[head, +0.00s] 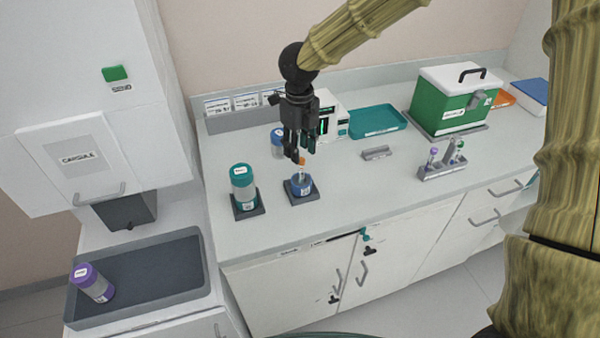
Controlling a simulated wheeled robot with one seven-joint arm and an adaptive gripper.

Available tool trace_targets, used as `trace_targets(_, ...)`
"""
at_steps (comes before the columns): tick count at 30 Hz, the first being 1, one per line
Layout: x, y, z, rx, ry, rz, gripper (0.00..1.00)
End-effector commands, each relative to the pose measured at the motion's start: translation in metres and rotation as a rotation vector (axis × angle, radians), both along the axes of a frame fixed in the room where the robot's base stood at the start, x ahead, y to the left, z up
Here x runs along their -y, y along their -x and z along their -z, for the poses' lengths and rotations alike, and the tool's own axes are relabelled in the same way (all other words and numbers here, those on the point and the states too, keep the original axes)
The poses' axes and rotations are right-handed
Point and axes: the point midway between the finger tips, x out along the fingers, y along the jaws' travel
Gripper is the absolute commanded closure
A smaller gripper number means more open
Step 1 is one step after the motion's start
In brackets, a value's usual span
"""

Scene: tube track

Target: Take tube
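A tube with an orange cap (302,162) stands upright in a blue round holder (301,188) on a dark square base on the counter. My gripper (300,154) points down directly above the tube, its fingertips at or just over the cap. At this size I cannot tell whether the fingers touch the cap or how far apart they are. Two more tubes, one with a purple cap (433,154) and one with a green cap (460,148), stand in a grey rack (442,173) to the right.
A teal-capped canister (243,185) stands close left of the holder, and a blue-topped one (278,142) behind. A teal tray (378,121), green box (440,115) and small grey block (377,153) are farther right.

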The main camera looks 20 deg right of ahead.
Motion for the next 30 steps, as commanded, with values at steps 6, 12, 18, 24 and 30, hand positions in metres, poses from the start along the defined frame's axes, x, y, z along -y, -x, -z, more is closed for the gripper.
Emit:
trace_targets(6,0.0,0.0,0.024,-0.001,0.002,-0.001,0.62)
trace_targets(12,-0.001,0.001,0.034,-0.001,0.002,-0.002,0.62)
trace_targets(18,-0.001,0.003,0.055,-0.002,0.003,-0.005,0.62)
trace_targets(24,0.0,0.003,0.076,0.001,0.001,-0.003,0.62)
trace_targets(30,0.0,0.002,0.082,0.003,-0.001,-0.002,0.62)
